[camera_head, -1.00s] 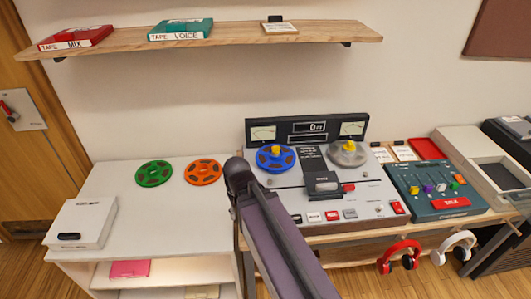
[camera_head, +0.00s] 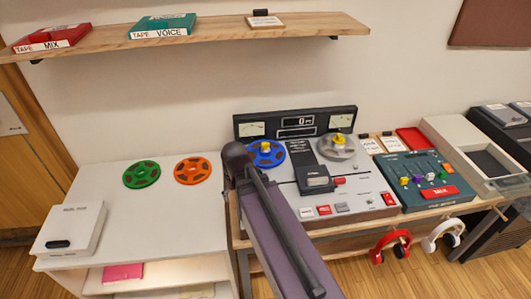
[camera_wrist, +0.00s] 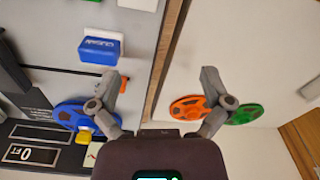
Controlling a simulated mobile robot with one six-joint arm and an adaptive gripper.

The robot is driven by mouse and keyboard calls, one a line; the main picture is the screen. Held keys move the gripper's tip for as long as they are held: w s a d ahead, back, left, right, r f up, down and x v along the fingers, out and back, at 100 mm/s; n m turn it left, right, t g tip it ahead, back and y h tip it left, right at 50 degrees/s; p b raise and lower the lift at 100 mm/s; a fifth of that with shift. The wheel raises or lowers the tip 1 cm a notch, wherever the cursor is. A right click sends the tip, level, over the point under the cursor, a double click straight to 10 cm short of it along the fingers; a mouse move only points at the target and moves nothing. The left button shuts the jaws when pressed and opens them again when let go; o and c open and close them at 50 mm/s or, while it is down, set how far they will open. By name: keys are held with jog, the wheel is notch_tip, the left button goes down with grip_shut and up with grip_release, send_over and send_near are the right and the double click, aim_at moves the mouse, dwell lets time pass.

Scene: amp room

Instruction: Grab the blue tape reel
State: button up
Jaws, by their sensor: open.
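The blue tape reel (camera_head: 262,155) sits on the left spindle of the tape machine (camera_head: 350,192), with a yellow knob at its centre. My arm stands just left of it in the head view, close to its left edge there. In the wrist view the blue tape reel (camera_wrist: 70,113) is at the left, partly covered by my left finger. My gripper (camera_wrist: 160,78) is open and empty. Its gap lies over the border between the machine and the white cabinet top, to the side of the reel. In the head view the gripper is hidden behind my arm.
A green reel (camera_head: 141,174) and an orange reel (camera_head: 192,170) lie on the white cabinet top (camera_head: 150,215), beside a white box (camera_head: 69,229). A grey reel (camera_head: 337,147) is on the machine's right spindle. A wooden shelf (camera_head: 220,37) juts out above. A mixer (camera_head: 424,180) stands right.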

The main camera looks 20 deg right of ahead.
jog(key=w+d+r+m+t+p, duration=0.1)
jog(key=w+d+r+t+p, duration=0.2)
jog(key=w+d, duration=0.75)
jog(key=m+h+p, duration=0.1)
jog(key=p, duration=0.2)
send_near(266, 147)
jog(key=shift+s+d+r+t, duration=0.1)
jog(key=shift+s+r+t, duration=0.1)
jog(key=shift+s+r, duration=0.3)
jog(key=shift+s+r+t, duration=0.2)
jog(key=shift+s+r, duration=0.05)
jog(key=shift+r, duration=0.35)
jog(key=shift+f+b, duration=0.1)
jog(key=shift+b, duration=0.2)
jog(key=b+x, duration=0.7)
jog(key=x, duration=0.1)
jog(key=shift+w+f+b, duration=0.1)
jog(key=shift+f+b, duration=0.1)
jog(key=shift+b, duration=0.2)
jog(key=shift+a+b+x, duration=0.2)
jog(key=shift+b+x, duration=2.2)
jog(key=shift+x, duration=0.15)
jog(key=c, duration=1)
